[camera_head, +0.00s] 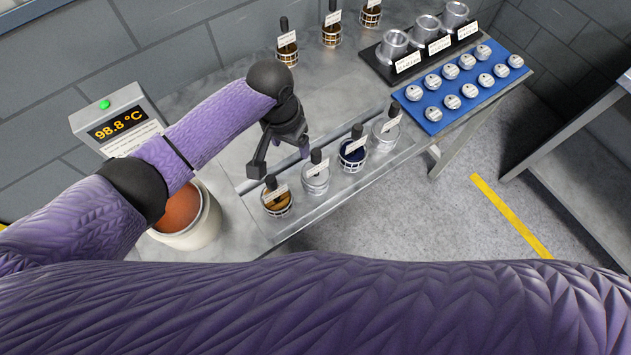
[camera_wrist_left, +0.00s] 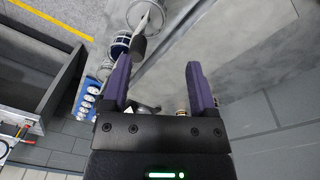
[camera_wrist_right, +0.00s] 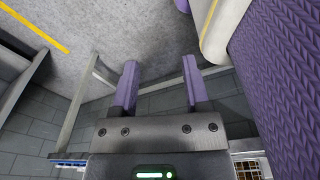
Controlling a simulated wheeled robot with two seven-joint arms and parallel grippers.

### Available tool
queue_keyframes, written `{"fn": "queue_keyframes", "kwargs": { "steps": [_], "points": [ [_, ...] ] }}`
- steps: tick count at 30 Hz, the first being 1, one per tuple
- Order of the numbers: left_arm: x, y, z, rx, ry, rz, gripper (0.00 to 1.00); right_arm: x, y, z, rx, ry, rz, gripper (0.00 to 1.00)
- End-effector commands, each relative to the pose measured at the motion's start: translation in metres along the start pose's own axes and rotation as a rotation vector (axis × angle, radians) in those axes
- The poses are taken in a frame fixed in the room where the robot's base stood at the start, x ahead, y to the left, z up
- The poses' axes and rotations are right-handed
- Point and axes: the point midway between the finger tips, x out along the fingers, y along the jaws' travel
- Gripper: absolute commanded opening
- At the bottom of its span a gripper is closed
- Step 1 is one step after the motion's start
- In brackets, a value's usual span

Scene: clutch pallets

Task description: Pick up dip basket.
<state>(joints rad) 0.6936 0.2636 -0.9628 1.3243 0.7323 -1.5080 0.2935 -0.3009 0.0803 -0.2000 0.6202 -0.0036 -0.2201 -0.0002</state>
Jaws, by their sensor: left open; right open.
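Several dip baskets with dark handles and white tags stand on the grey bench. In the head view the front row holds a brown-filled basket (camera_head: 278,204), a silver one (camera_head: 316,182), a blue one (camera_head: 352,158) and another silver one (camera_head: 385,137). Brown-filled baskets (camera_head: 287,54) stand at the back. My left gripper (camera_head: 281,160) is open above the bench, just behind the front row. In the left wrist view, its left finger is near the blue basket (camera_wrist_left: 119,46) and a silver basket (camera_wrist_left: 145,15); nothing is between the fingers. My right gripper (camera_wrist_right: 160,76) is open and empty over the floor.
A pot of orange-brown liquid (camera_head: 205,228) stands at the left beside a display (camera_head: 115,125) reading 98.8 °C. A black rack with metal cups (camera_head: 393,46) and a blue tray (camera_head: 432,127) of round pieces sit at the right. My purple right arm crosses the foreground.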

Motion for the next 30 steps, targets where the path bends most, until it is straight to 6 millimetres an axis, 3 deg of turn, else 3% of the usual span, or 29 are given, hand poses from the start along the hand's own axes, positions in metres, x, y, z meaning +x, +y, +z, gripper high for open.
{"fn": "queue_keyframes", "kwargs": {
  "steps": [1,3,6,8,13,27,30],
  "points": [
    [0.027,0.004,-0.02,0.127,0.019,0.004,0.75,0.061,-0.001,0.008,-0.002,-0.007,0.0,0.59],
    [0.023,0.015,-0.036,0.317,0.014,0.007,0.75,0.101,-0.001,0.014,-0.006,-0.014,0.001,0.59],
    [0.015,0.026,-0.044,0.542,-0.019,-0.009,0.75,0.142,0.002,0.021,-0.01,-0.024,0.007,0.59],
    [0.009,0.03,-0.044,0.638,-0.042,-0.022,0.75,0.157,0.005,0.024,-0.013,-0.029,0.011,0.59],
    [0.003,0.034,-0.041,0.754,-0.082,-0.037,0.75,0.169,0.007,0.028,-0.016,-0.036,0.015,0.59],
    [0.084,0.028,-0.033,0.752,-0.081,-0.036,0.75,0.186,0.003,0.031,-0.013,-0.04,0.008,0.59],
    [0.088,0.027,-0.033,0.751,-0.079,-0.037,0.75,0.187,0.002,0.031,-0.014,-0.038,0.007,0.59]
  ]
}}
